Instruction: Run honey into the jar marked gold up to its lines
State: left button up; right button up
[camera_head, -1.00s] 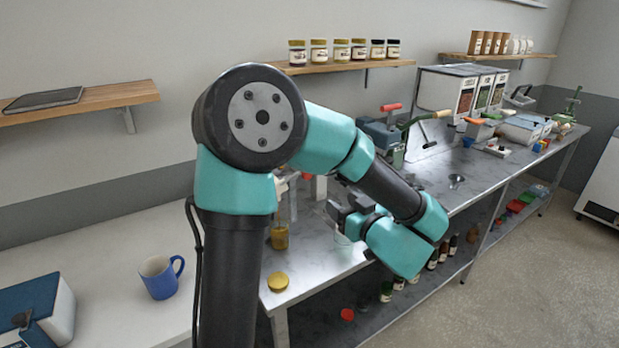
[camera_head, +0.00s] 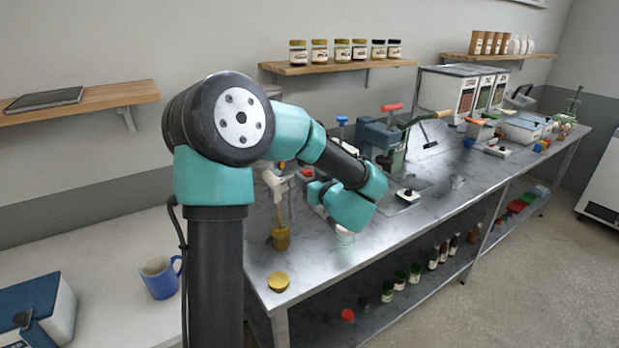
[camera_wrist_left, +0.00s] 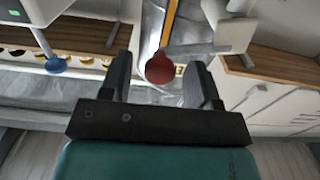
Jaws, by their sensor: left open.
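A small jar with amber contents (camera_head: 281,238) stands below a pale spout-like fitting (camera_head: 276,183) at the near left end of the metal bench. I cannot read its mark or lines. A gold lid (camera_head: 278,281) lies in front of it. A red knob (camera_head: 307,174) shows behind my left arm. In the left wrist view, a red knob (camera_wrist_left: 160,68) appears between the fingers of my left gripper (camera_wrist_left: 160,60). The gripper is open; whether it touches the knob is unclear. In the head view its fingers are mostly hidden by its own wrist.
A pale clear cup or jar (camera_head: 345,237) stands near the bench's front edge. A blue-knobbed fitting (camera_head: 342,120) and a red-handled press (camera_head: 391,107) stand farther back. A blue mug (camera_head: 159,277) is on the left counter. The bench front has free room.

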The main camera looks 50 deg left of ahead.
pick_arm(q)
jog(key=shift+a, duration=0.2)
grip_shut()
dwell(0.5)
